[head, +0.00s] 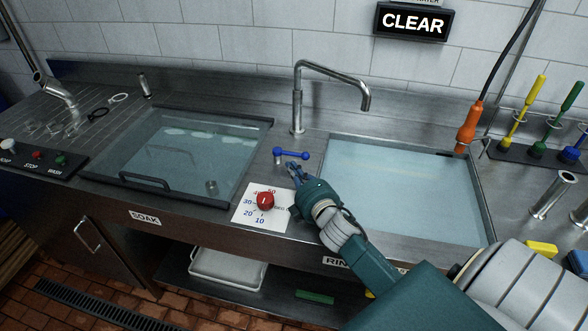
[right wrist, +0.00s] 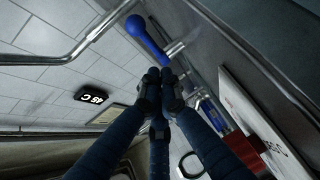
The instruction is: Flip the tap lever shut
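The tap lever (head: 291,154) is a blue bar with a rounded end, on a short metal post between the two sinks, below the tall tap (head: 298,110). It lies roughly left to right in the head view. It also shows in the right wrist view (right wrist: 148,40), just beyond the fingertips. My right gripper (head: 293,168) is close in front of the lever; its fingertips (right wrist: 160,78) are together with nothing seen between them. Whether they touch the lever I cannot tell. My left gripper is not in view.
A red knob (head: 264,201) on a white dial plate (head: 247,213) sits just left of my right gripper. The covered soak sink (head: 150,185) is at left, the water-filled rinse sink (head: 400,190) at right. A lit CLEAR sign (head: 412,22) hangs on the wall.

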